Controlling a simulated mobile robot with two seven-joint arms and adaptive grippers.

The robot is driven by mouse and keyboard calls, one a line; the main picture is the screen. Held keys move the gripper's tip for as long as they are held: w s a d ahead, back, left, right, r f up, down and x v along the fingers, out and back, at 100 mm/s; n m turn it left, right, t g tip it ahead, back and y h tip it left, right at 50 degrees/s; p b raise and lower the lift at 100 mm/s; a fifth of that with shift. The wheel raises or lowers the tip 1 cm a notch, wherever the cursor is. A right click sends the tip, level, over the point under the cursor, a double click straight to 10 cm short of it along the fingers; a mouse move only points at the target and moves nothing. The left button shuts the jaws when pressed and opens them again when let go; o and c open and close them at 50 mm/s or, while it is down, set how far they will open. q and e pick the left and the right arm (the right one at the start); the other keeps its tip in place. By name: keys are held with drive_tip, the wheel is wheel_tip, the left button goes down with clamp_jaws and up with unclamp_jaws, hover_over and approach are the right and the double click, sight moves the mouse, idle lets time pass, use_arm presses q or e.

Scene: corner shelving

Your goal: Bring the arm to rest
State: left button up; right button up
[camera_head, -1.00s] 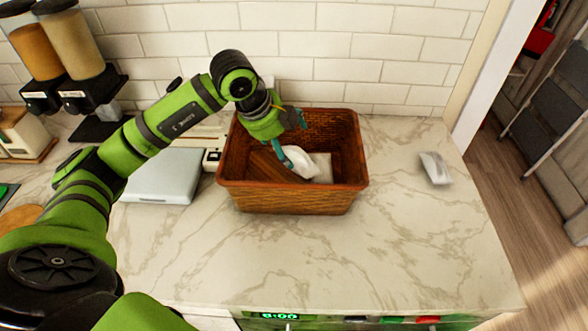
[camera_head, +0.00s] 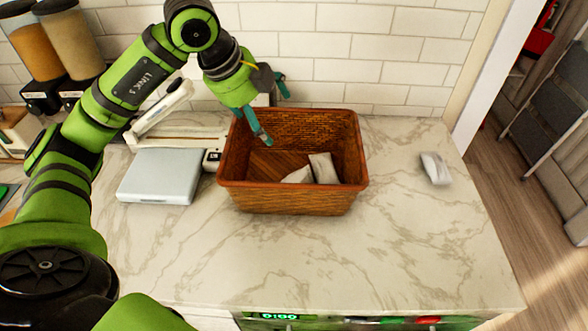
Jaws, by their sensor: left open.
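My left arm is green and comes in from the left. Its left gripper (camera_head: 272,110) has teal fingers spread apart and is empty. It is above the back left part of a brown wicker basket (camera_head: 290,199), with one fingertip near the basket's back left rim. Two pale packets lie in the basket: one (camera_head: 324,168) at the middle right and one (camera_head: 299,175) low, partly hidden by the front wall. My right gripper is not in view.
A white packet (camera_head: 435,168) lies on the right of the marble counter (camera_head: 400,240). A silver-grey scale-like device (camera_head: 160,175) stands left of the basket. Dispensers (camera_head: 72,45) stand at the back left. A tiled wall (camera_head: 360,60) closes the back. The counter's front is clear.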

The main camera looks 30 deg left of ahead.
use_arm(q)
drive_tip(key=shift+s+a+r, duration=0.1)
drive_tip(key=shift+s+r, duration=0.15)
drive_tip(key=shift+r, duration=0.3)
